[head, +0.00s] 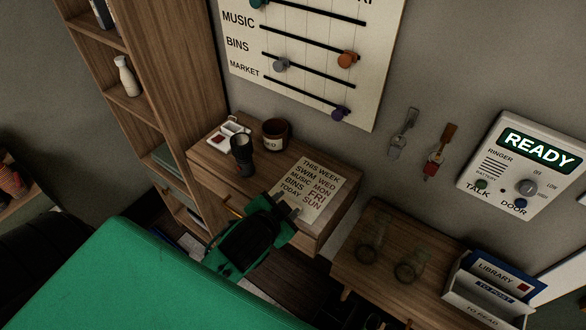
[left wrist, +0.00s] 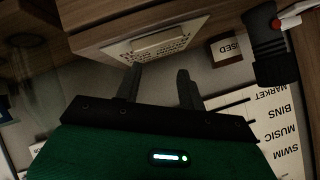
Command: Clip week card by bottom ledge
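My left gripper (head: 284,205) is at the card's lower left edge in the head view. In the left wrist view the left gripper (left wrist: 160,84) has its two dark fingers apart with nothing seen between them. Whether a finger touches the card I cannot tell. My right gripper is not in view.
A black torch (head: 241,158), a brown pot (head: 275,135) and a white tray (head: 222,136) stand behind the card. A lower bench (head: 385,235) to the right holds two glasses (head: 371,246) and a letter rack (head: 480,295). A slider board (head: 310,55) hangs above.

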